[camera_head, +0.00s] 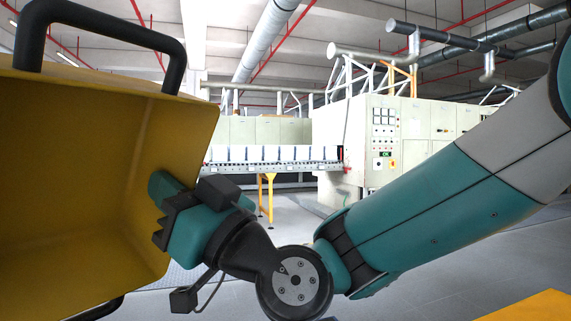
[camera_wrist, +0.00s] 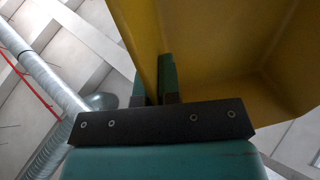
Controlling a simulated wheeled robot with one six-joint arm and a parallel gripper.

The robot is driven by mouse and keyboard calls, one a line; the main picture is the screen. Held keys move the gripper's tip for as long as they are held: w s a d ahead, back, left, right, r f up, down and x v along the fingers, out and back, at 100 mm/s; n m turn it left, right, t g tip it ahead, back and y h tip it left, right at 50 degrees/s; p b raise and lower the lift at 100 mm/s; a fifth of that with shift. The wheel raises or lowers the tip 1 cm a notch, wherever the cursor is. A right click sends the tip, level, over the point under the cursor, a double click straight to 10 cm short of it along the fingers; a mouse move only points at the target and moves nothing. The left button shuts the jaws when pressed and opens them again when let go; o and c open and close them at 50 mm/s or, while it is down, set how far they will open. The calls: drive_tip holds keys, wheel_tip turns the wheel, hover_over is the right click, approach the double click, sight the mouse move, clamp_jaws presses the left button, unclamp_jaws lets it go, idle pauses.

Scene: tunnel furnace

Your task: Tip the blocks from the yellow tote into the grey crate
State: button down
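The yellow tote (camera_head: 70,170) fills the left of the head view, close to the camera. It is turned on its side, and its hollow inside shows. One black handle (camera_head: 110,25) is at its top and part of another shows at the bottom edge. My gripper (camera_head: 163,212) is at the tote's right-hand edge. In the wrist view, the fingers of my gripper (camera_wrist: 159,85) stand on either side of the yellow tote wall (camera_wrist: 145,35), shut on it. I see no blocks in the visible part of the tote. The grey crate is not in view.
A pale furnace machine (camera_head: 385,145) with a control panel stands in the background, with a conveyor line (camera_head: 270,160) running left from it. Grey floor (camera_head: 420,285) lies open below my arm. A yellow patch (camera_head: 530,308) shows at the bottom right. Pipes run overhead.

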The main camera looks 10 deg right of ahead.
drive_tip(key=w+d+f+m+g+h+p, duration=0.35)
drive_tip(key=g+h+p, duration=0.85)
drive_tip(key=p, duration=1.7)
drive_tip(key=s+d+r+m+h+p, duration=0.1)
drive_tip(key=s+d+h+p, duration=0.1)
drive_tip(key=d+p, duration=0.4)
drive_tip(key=s+d+r+m+h+p, duration=0.2)
drive_tip(key=d+h+p, duration=0.3)
drive_tip(key=d+p, duration=0.2)
drive_tip(key=shift+d+g+p, duration=0.3)
drive_tip(key=shift+g+p, duration=0.1)
drive_tip(key=shift+r, duration=0.1)
